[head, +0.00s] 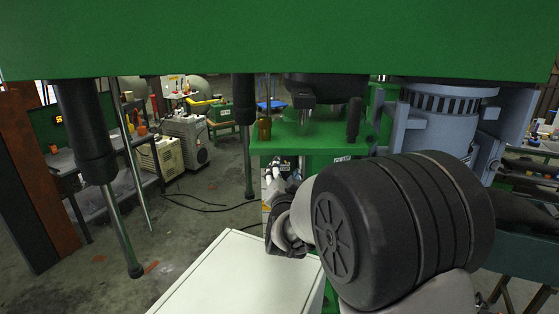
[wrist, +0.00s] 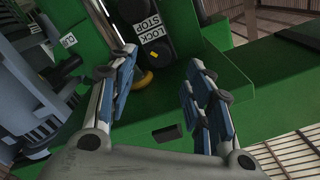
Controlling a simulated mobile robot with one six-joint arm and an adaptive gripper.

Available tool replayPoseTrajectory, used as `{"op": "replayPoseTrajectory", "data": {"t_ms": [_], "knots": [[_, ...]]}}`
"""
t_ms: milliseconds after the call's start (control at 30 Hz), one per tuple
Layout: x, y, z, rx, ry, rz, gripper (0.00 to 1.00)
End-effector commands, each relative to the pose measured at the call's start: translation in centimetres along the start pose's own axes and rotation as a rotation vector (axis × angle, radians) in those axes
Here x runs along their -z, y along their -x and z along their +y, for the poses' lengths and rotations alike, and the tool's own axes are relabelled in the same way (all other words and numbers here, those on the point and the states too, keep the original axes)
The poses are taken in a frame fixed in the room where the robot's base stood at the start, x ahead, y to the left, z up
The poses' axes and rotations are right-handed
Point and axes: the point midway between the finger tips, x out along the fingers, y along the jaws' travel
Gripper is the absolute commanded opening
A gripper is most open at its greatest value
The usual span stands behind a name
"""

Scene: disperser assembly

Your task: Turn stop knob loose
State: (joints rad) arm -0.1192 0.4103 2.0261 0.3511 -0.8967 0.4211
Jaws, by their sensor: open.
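In the wrist view, a green machine panel (wrist: 160,105) carries a black part with white LOCK and STOP labels (wrist: 150,28). A rounded yellow-brass knob (wrist: 143,82) shows just below the labels, close to the left finger; I cannot tell whether they touch. My gripper (wrist: 161,60) is open, its blue-padded fingers spread on either side of the label area, with nothing held. In the head view, my gripper (head: 278,175) reaches in below the green machine platform, partly hidden by my arm. A brass knob (head: 264,129) stands at the platform's left edge, above the gripper.
A white box top (head: 235,275) lies below my arm. Dark vertical posts (head: 83,130) hang from the green beam (head: 280,38) overhead. A grey motor (head: 440,120) stands at the right. Open floor and a workbench (head: 100,165) are at the left.

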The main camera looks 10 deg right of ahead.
Motion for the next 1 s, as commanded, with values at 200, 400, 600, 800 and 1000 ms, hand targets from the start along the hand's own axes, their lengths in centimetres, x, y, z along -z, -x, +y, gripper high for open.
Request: {"op": "replayPoseTrajectory", "data": {"t_ms": [200, 400, 600, 800, 1000], "knots": [[0.1, -4.2, 0.0, -0.001, 0.000, 0.001, 0.47], [0.1, -6.0, 0.0, 0.000, 0.000, 0.000, 0.47], [0.0, -6.4, 0.0, 0.000, 0.000, -0.001, 0.47], [0.0, -6.4, 0.0, 0.000, 0.000, -0.001, 0.43], [0.0, -6.4, 0.0, 0.000, 0.000, 0.000, 0.30]]}}
